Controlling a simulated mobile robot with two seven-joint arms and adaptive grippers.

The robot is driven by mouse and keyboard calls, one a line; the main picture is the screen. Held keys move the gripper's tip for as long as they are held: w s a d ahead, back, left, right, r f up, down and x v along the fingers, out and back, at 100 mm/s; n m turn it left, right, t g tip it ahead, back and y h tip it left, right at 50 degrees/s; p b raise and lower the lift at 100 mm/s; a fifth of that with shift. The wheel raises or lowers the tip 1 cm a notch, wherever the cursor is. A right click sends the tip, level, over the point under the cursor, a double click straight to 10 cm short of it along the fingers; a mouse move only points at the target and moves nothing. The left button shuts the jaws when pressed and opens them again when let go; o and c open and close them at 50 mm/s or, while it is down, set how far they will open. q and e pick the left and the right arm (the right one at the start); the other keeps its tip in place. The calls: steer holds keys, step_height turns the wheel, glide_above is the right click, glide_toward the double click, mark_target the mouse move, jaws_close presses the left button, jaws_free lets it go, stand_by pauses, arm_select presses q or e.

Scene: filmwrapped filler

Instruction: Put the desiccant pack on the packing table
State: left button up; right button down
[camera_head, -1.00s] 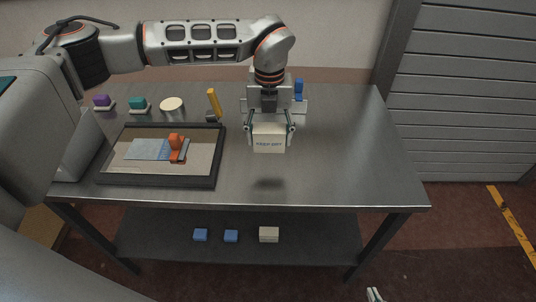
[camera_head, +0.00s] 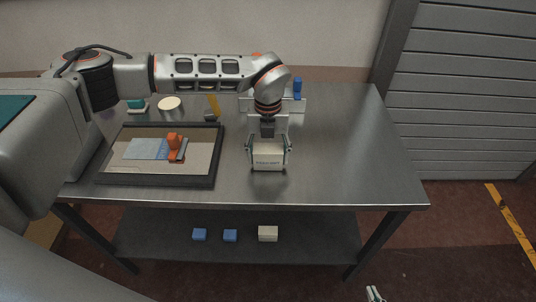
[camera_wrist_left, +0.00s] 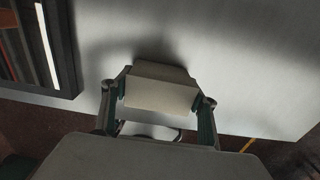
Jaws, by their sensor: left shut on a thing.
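The desiccant pack (camera_head: 268,162) is a cream block with dark print on its front, over the right half of the metal packing table (camera_head: 345,150). My left gripper (camera_head: 269,148) is shut on its sides from above. The pack is upright and very low over the tabletop; I cannot tell whether its base touches. In the left wrist view the pack (camera_wrist_left: 160,88) sits between both fingers, with a shadow on the table behind it. A small part of my right gripper (camera_head: 375,293) shows at the bottom edge, too little to tell its state.
A dark-framed tray (camera_head: 217,165) with an orange-handled tool (camera_head: 174,145) lies left of the pack. A cream disc (camera_head: 170,103), a yellow-handled item (camera_head: 214,105) and a blue item (camera_head: 297,88) stand behind. Blue blocks (camera_head: 230,235) and a cream block (camera_head: 267,233) lie on the lower shelf.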

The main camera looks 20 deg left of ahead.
mark_target(268, 148)
arm_select(q)
steer(key=o, duration=1.2)
steer(key=shift+f, duration=0.1)
steer(key=shift+o, duration=0.2)
step_height(268, 148, up, 12)
steer(key=shift+r, duration=0.15)
steer(key=shift+s, duration=0.1)
